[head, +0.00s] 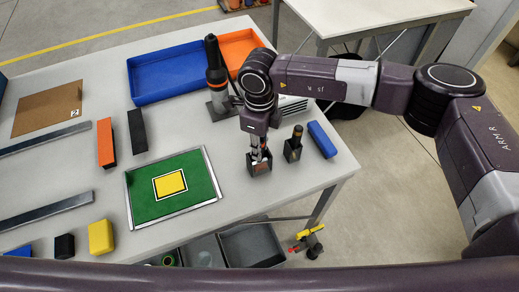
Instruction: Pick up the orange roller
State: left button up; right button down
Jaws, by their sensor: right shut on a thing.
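My right gripper (259,153) reaches down from the arm to a small dark square holder (259,168) near the right end of the grey table. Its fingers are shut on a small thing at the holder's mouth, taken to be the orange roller. The fingers hide most of it, and its colour is hard to make out. I cannot tell if it is still inside the holder. A second dark holder (292,152) stands just to the right, with a dark, tan-topped piece (297,133) upright in it. My left gripper is not in view.
A blue block (322,139) lies right of the holders, near the table edge. A green board (143,206) with a yellow square is to the left. A dark upright tool (216,75), a blue tray (168,73) and an orange tray (238,45) stand behind.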

notch_tip(320, 180, up, 29)
jog(key=shift+r, duration=0.15)
dwell(1.5)
dwell(0.3)
